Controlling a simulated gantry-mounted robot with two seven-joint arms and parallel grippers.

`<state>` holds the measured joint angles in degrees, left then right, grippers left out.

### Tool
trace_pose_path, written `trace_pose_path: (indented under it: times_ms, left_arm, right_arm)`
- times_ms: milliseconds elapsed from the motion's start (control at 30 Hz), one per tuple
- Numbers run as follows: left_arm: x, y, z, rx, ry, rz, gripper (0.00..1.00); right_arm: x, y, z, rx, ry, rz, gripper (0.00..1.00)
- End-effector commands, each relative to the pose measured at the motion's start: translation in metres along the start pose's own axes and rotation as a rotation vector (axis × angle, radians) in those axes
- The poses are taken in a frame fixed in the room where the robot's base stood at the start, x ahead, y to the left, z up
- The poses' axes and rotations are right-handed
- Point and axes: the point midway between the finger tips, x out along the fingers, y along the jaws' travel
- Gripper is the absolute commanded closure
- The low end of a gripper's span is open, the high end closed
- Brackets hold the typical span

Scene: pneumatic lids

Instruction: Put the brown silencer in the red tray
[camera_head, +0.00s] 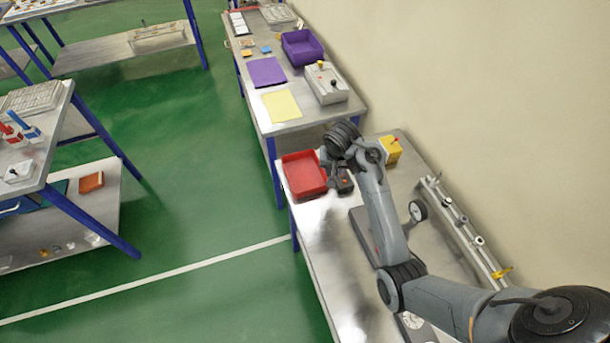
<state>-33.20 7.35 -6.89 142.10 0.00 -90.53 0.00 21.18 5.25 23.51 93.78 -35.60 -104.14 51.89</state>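The red tray (291,185) sits on the near metal bench, at its far left corner, and looks empty in the part I see. My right arm comes in from the lower right, and its gripper (333,183) is just right of the tray, over or beside its right wall. The fingers are too small and dark to tell whether they are open or shut, or whether they hold anything. I cannot make out the brown silencer; it may be hidden by the arm or too small to see. My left gripper is out of view.
The bench front (325,270) is mostly bare. Another bench stands beyond.

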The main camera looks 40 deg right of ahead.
Motion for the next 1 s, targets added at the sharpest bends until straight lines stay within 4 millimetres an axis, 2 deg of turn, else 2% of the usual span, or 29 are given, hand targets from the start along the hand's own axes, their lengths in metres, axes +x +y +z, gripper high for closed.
trace_pose_path:
  times_ms: [200,433,700,1000]
  left_arm:
    - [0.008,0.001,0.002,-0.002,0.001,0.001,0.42]
    - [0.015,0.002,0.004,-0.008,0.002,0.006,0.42]
    - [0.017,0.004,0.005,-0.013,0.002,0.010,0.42]
    - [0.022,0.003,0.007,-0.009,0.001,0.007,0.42]
  right_arm:
    - [0.033,-0.041,-0.014,-0.004,0.001,0.002,1.00]
    - [0.056,-0.073,-0.023,-0.003,0.000,0.000,1.00]
    - [0.066,-0.083,-0.025,-0.002,0.001,0.000,1.00]
    - [0.099,-0.082,-0.017,-0.002,0.001,0.001,1.00]
